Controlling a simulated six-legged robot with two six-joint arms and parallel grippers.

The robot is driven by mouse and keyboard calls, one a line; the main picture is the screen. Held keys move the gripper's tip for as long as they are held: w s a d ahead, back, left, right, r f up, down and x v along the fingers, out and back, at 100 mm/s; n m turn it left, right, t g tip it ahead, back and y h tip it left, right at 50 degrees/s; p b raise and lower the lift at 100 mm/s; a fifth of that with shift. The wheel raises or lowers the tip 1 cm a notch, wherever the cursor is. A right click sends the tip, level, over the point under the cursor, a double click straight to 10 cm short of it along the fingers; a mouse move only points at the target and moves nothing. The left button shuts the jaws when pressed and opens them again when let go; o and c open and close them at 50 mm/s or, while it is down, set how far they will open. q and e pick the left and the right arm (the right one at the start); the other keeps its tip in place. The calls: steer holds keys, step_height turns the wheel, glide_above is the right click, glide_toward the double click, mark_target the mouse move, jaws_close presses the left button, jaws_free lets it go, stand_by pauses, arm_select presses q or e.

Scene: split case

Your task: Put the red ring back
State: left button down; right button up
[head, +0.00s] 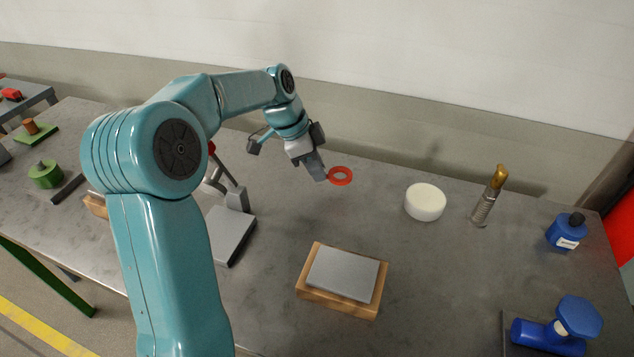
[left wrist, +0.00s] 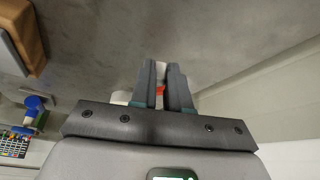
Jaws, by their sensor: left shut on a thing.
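The red ring (head: 341,176) is held at its left edge by my left gripper (head: 322,174), toward the back middle of the grey table. It appears to be a little above the tabletop; the exact height is hard to tell. In the left wrist view a small red part of the ring (left wrist: 160,91) shows between the nearly closed fingers of my left gripper (left wrist: 167,80). My right gripper is in neither view.
A white round block (head: 425,202), a gold-topped spring piece (head: 488,197), a blue bottle (head: 566,232) and a blue fitting (head: 556,330) stand to the right. A wooden block with a grey plate (head: 343,275) is in front. My arm partly hides a grey device (head: 230,232). Table between is clear.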

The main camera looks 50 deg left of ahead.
mark_target(323, 192)
arm_select(q)
step_height(323, 192, down, 4)
steer(key=shift+w+f, duration=0.15)
steer(key=shift+f, duration=0.05)
steer(key=shift+r, duration=0.15)
steer(key=shift+b, duration=0.3)
steer(key=c, duration=1.5)
jaws_free()
steer(key=shift+f, duration=0.2)
steer(key=o, duration=0.4)
steer(key=shift+r, duration=0.3)
steer(key=p+v, duration=0.1)
steer(key=v, duration=1)
steer(key=shift+r+p, duration=0.3)
steer(key=shift+r, duration=0.1)
